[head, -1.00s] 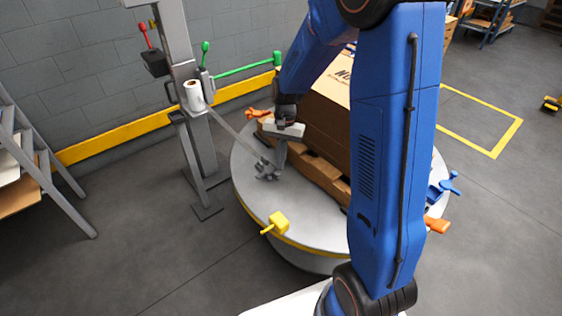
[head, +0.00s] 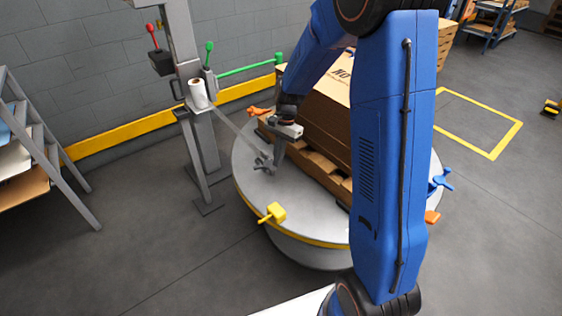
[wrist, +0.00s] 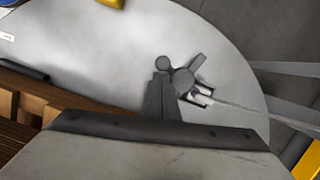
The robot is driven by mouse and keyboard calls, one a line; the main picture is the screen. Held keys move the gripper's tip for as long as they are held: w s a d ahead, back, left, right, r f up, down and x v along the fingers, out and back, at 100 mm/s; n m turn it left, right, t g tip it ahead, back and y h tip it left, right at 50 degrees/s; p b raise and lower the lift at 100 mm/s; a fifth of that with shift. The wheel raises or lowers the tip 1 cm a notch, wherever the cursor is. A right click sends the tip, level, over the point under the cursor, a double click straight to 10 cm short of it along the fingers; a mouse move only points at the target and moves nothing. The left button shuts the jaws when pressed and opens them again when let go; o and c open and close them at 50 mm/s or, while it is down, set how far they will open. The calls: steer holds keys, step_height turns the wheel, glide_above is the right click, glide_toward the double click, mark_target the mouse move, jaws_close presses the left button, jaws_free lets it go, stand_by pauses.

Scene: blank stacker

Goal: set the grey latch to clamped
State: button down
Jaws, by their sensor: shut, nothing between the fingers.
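The grey latch (head: 262,163) sits on the left part of the round grey turntable (head: 247,190). In the wrist view the latch (wrist: 184,80) shows a round hub, a short arm pointing up and right, a knob at its upper left and a forked end at lower right. My gripper (head: 276,168) is shut and empty, pointing down just right of the latch. In the wrist view its fingers (wrist: 160,100) stand close beside the hub and partly overlap the knob side. I cannot tell whether they touch. The latch's exact setting is hard to read.
A brown carton (head: 325,125) on a wooden pallet (head: 318,172) stands on the turntable, right of my gripper. A yellow latch (head: 272,213) is at the front rim, a blue one (head: 440,181) at right. A grey mast (head: 192,110) with a film roll (head: 198,94) stands left.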

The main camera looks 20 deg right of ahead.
steer(key=m, duration=0.2)
steer(key=a+m, duration=0.1)
steer(key=shift+s+a+m+t, duration=0.1)
steer(key=shift+s+m+t, duration=0.3)
steer(key=m, duration=0.1)
steer(key=a+m, duration=0.1)
steer(key=m, duration=0.1)
steer(key=shift+s+a+t, duration=0.15)
steer(key=shift+s+t, duration=0.05)
steer(key=shift+t, duration=0.2)
steer(key=m, duration=0.2)
steer(key=a+m+t, duration=0.1)
steer(key=m, duration=0.1)
steer(key=a+m, duration=0.1)
steer(key=m, duration=0.1)
steer(key=shift+w, duration=0.2)
steer(key=shift+w+a, duration=0.1)
steer(key=shift+a, duration=0.1)
